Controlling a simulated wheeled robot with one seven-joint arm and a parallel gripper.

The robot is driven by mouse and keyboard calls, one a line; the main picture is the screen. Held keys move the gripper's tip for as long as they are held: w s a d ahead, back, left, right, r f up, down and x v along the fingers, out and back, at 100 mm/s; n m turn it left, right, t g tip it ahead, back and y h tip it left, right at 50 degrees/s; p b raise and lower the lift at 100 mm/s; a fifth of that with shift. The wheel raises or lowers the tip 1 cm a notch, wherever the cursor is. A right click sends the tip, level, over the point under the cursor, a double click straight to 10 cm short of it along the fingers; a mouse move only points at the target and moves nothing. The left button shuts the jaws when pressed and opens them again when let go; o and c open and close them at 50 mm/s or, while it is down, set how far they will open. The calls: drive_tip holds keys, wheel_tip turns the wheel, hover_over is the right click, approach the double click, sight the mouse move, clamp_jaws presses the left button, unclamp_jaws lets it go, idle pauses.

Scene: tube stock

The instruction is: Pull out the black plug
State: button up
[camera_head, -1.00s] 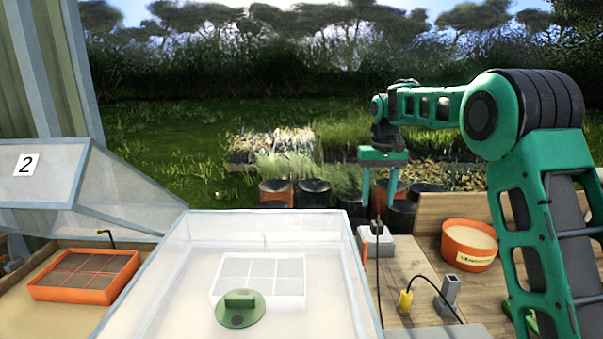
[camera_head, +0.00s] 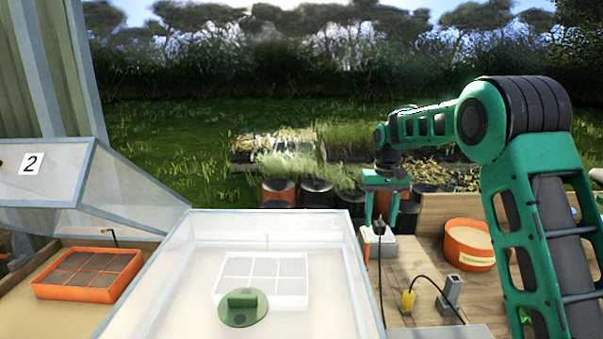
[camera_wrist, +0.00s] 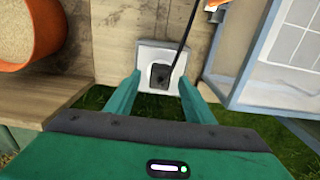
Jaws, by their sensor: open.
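The black plug (camera_head: 379,227) stands in a light grey box (camera_head: 388,246) on the wooden bench, with a dark cable running from it. In the wrist view the plug (camera_wrist: 160,76) sits on the pale box (camera_wrist: 150,54), and its cable runs up past the top edge. My gripper (camera_head: 381,217) is open and points down over the box. In the wrist view, its green fingers stand on either side of the plug, with a gap on each side. I cannot tell how far down the fingertips reach along the plug.
A yellow plug (camera_head: 407,301) and a grey block (camera_head: 450,292) with a cable stand nearer on the bench. An orange pot (camera_head: 469,245) stands to the right. A clear-lidded frame (camera_head: 351,262) lies close on the left, its edge near the box.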

sight(380, 223)
drive_tip(key=shift+f, duration=0.9)
drive_tip(key=shift+c, duration=0.2)
idle(0.3)
clamp_jaws()
drive_tip(key=shift+r, duration=3)
